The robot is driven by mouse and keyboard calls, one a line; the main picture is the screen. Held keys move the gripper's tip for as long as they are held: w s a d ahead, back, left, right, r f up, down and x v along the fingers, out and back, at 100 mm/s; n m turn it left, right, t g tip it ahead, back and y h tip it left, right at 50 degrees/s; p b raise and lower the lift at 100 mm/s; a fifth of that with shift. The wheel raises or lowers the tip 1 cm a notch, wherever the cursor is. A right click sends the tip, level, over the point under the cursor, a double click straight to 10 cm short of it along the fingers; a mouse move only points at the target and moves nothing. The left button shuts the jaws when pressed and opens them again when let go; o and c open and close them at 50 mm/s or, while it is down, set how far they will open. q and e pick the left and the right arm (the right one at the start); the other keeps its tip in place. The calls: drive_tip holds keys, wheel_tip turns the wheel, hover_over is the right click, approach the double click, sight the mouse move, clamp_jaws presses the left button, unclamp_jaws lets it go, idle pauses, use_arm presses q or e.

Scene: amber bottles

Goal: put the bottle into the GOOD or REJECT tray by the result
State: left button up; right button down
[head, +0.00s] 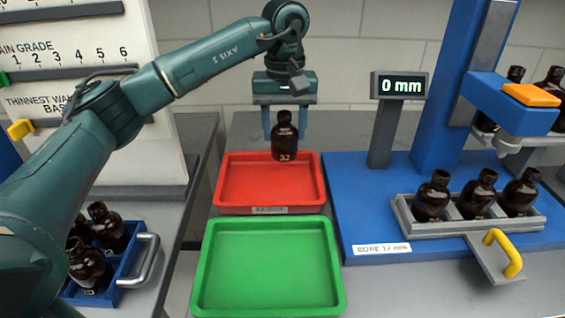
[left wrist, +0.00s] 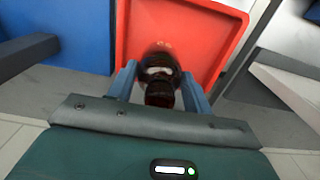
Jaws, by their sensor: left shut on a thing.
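My left gripper (head: 287,122) is shut on a dark amber bottle (head: 285,140) marked 32. It holds the bottle upright above the back part of the red tray (head: 230,200). The bottle also shows between the blue fingers in the left wrist view (left wrist: 160,75), with the red tray (left wrist: 205,30) beneath it. The red tray is otherwise empty; its front label is too small to read surely. The empty green tray (head: 265,265) stands in front of it. A display (head: 401,86) reads 0 mm. My right gripper is not in view.
A blue station (head: 375,225) at the right carries a grey rack (head: 470,228) with three bottles. A yellow-handled slide (head: 500,258) juts forward. A blue crate (head: 130,262) with several bottles stands at the left. Panels with a grade scale (head: 70,55) stand behind it.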

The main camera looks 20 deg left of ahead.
sight(284, 113)
use_arm(q)
drive_tip(key=shift+s+f, duration=0.1)
drive_tip(key=shift+f, duration=3.5)
drive_tip(key=shift+f, duration=0.2)
drive_tip(key=o, duration=1)
drive_tip(key=shift+r, duration=0.1)
wheel_tip(284, 113, up, 12)
drive_tip(key=shift+r, duration=0.15)
